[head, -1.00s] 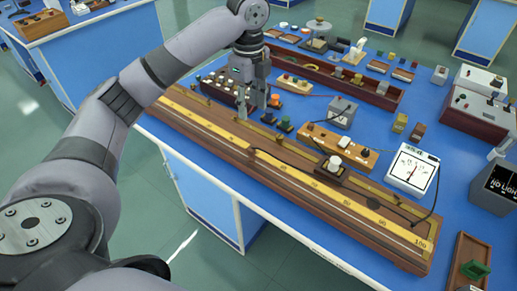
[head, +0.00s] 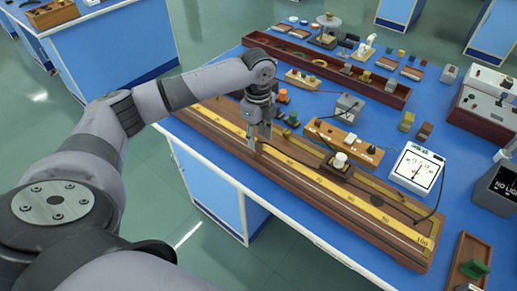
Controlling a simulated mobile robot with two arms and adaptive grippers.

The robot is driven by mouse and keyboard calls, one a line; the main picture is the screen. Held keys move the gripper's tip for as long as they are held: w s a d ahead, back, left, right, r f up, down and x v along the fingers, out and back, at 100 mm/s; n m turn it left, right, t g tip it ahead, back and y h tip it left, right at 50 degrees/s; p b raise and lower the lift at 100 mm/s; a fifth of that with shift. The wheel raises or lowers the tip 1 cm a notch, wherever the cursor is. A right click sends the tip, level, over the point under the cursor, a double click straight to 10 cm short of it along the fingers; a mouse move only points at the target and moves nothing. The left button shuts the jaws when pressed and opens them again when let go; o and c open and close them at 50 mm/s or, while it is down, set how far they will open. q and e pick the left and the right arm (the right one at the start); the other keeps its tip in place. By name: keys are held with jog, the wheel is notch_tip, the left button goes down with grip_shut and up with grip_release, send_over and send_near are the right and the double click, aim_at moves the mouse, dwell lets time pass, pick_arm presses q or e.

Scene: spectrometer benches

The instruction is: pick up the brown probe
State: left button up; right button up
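My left gripper (head: 259,143) points down over the long wooden metre board (head: 350,220), near its middle. Its two fingers stand apart, and no object shows clearly between them. A small brown piece (head: 263,152) shows on the board right beside the fingertips; it may be the brown probe, but it is too small and partly hidden to tell. A dark brown block with a white knob (head: 340,160) sits on the board to the right, with a dark cable near it. My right gripper is out of view.
A white meter (head: 416,170) stands right of the board. A wooden strip with terminals (head: 342,137) and a grey box (head: 348,108) lie behind it. A long brown tray (head: 335,72) runs farther back. The bench's front edge is close to the board.

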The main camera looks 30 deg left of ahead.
aim_at(259, 143)
pick_arm(q)
notch_tip(259, 143, down, 4)
jog(key=shift+r, duration=0.25)
grip_shut()
dwell(0.4)
